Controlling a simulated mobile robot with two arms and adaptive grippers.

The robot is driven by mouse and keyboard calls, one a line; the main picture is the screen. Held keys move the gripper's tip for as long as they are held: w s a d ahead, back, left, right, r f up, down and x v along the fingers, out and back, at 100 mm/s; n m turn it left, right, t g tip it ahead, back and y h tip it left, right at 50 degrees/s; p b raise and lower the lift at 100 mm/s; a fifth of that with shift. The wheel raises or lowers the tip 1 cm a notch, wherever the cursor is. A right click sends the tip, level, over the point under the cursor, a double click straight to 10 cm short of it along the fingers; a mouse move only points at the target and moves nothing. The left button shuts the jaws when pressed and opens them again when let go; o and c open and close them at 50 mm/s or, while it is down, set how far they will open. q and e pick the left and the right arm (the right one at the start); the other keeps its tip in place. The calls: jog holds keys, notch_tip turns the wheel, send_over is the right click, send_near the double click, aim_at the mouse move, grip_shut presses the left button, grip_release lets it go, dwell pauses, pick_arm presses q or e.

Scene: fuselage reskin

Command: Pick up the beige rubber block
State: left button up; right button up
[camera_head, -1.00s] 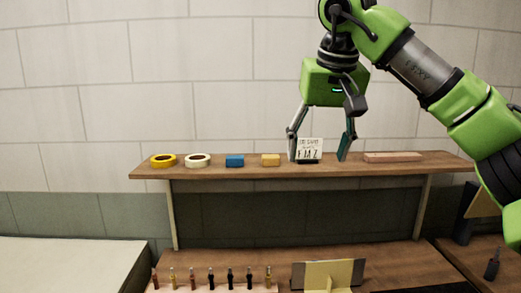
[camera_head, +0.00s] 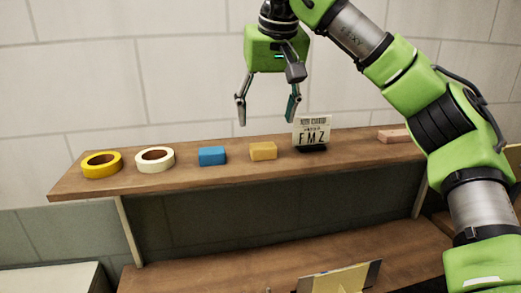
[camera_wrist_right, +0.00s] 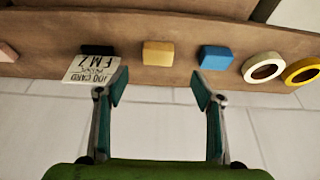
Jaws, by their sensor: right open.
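A beige-yellow block (camera_head: 263,151) lies on the wooden shelf, between a blue block (camera_head: 212,156) and a job card on a dark stand (camera_head: 311,132). My right gripper (camera_head: 266,121) is open and empty, fingers pointing down, above the shelf near the beige-yellow block. In the right wrist view the beige-yellow block (camera_wrist_right: 158,54) lies just beyond the gap between the open fingertips (camera_wrist_right: 159,77), and nothing touches it. The job card (camera_wrist_right: 92,70) is close to one finger there. My left gripper is not in view.
A yellow tape roll (camera_head: 102,164) and a white tape roll (camera_head: 155,159) lie at the shelf's left. A pinkish bar (camera_head: 394,135) lies farther right, partly behind my arm. A lower bench (camera_head: 230,268) is below; a tiled wall stands behind.

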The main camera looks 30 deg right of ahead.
send_over(264, 146)
jog(key=s, duration=0.2)
jog(key=f, duration=0.4)
jog(key=shift+s+a+f+p, duration=0.1)
jog(key=shift+a+p, duration=0.2)
jog(key=shift+a, duration=0.1)
jog(key=shift+w+f, duration=0.35)
jog(key=shift+f, duration=0.1)
jog(key=p+x, duration=0.1)
jog(key=x, duration=0.1)
jog(key=p+x, duration=0.1)
jog(key=x, duration=0.1)
jog(key=shift+d+f, duration=0.1)
jog(key=shift+d, duration=0.1)
jog(key=shift+f, duration=0.3)
jog(key=shift+a, duration=0.1)
jog(key=c, duration=1)
jog(key=shift+c, duration=1.1)
